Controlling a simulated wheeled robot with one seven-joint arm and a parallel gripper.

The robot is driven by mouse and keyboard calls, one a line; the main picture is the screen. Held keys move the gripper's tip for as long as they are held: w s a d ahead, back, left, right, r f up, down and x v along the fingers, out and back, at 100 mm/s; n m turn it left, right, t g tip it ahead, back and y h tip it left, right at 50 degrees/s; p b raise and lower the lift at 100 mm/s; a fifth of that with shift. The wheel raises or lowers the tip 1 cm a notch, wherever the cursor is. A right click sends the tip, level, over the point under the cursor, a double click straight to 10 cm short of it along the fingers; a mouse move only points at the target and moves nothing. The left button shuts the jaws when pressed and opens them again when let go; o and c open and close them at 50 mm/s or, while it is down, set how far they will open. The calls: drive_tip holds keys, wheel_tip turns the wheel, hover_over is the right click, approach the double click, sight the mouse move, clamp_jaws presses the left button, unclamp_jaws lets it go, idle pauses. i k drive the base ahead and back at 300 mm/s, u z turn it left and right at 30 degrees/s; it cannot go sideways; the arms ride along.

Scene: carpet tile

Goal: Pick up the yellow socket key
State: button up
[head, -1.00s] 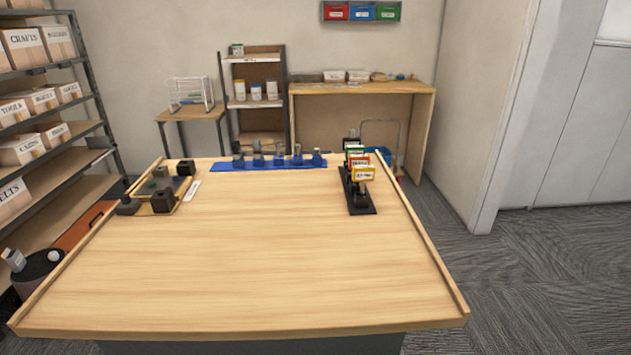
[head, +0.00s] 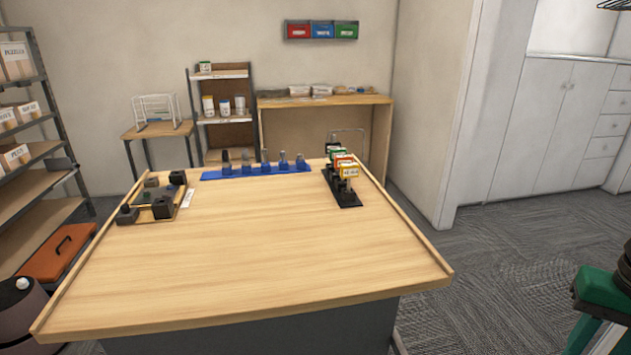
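A row of upright keys with coloured labelled heads stands in a black rack (head: 343,190) at the far right of the wooden table. My gripper is not in view.
The wooden table (head: 250,255) is bare in its middle and front and has raised side edges. A blue rack (head: 257,171) with several grey pieces stands at the back. A tray of dark blocks (head: 154,201) sits at the left. An orange box (head: 58,252) lies left of the table.

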sight(348, 171)
drive_tip(key=u, duration=0.05)
drive_tip(key=i, duration=1)
